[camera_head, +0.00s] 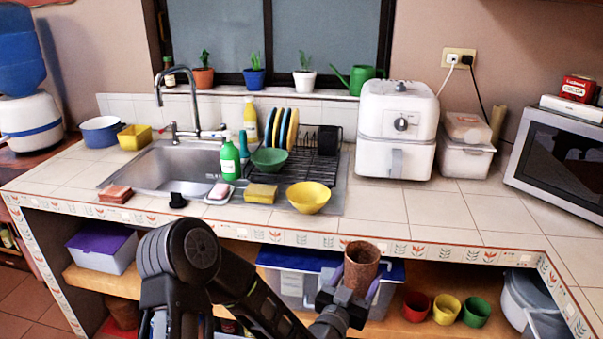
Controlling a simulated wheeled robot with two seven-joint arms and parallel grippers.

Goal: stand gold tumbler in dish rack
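The gold tumbler (360,267) is a brownish, rust-toned cup, upright with its open rim up. My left gripper (354,281), on the arm that comes in from the left, is shut on the tumbler, with one finger on each side. It holds the tumbler in front of the counter's front edge, low and right of the sink. The black wire dish rack (318,168) stands on the counter right of the sink, farther back. Blue and yellow plates (281,128) stand in its back left, and a black cup (329,139) is at its right. My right gripper is not in view.
A green bowl (269,160) sits at the rack's left and a yellow bowl (308,197) at its front. A green soap bottle (230,160), yellow sponge (261,193) and tall faucet (191,95) are left of it. A white air fryer (396,130) stands right; the counter before it is clear.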

